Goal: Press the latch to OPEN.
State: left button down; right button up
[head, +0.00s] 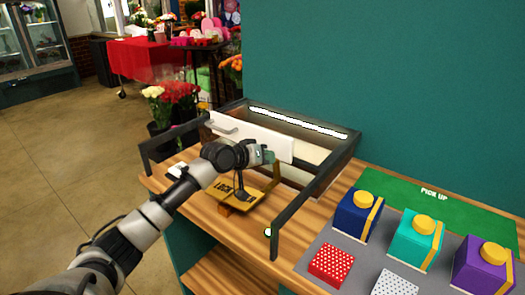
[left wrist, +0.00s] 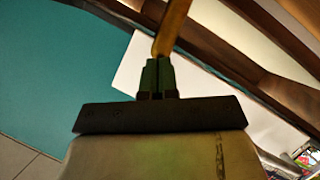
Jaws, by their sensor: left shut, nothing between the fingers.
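The latch is a yellow-brown plate (head: 228,192) marked LOCK on the wooden counter, with a yellow lever (head: 273,178) rising at its right end. The lever also shows in the left wrist view (left wrist: 174,25), in line with my fingertips. My left gripper (head: 268,157) is shut and empty, just above the lever's upper end in the head view. Its green fingertips show together in the left wrist view (left wrist: 157,74). I cannot tell whether they touch the lever. My arm hides part of the plate. My right gripper is not in view.
Blue (head: 356,218), teal (head: 414,245) and purple (head: 480,268) boxes stand at right.

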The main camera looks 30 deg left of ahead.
pick_arm(q)
jog(key=shift+d+f+m+y+p, duration=0.1)
jog(key=shift+d+m+y+p, duration=0.25)
jog(key=shift+d+p, duration=0.3)
jog(key=shift+d+f+m+y+p, duration=0.25)
jog(key=shift+d+f+m+p, duration=0.2)
jog(key=shift+p, duration=0.2)
jog(key=shift+d+f, duration=0.4)
jog(key=shift+s+d+f+p, duration=0.1)
jog(key=shift+d+f+p, duration=0.05)
jog(key=shift+f+p, duration=0.2)
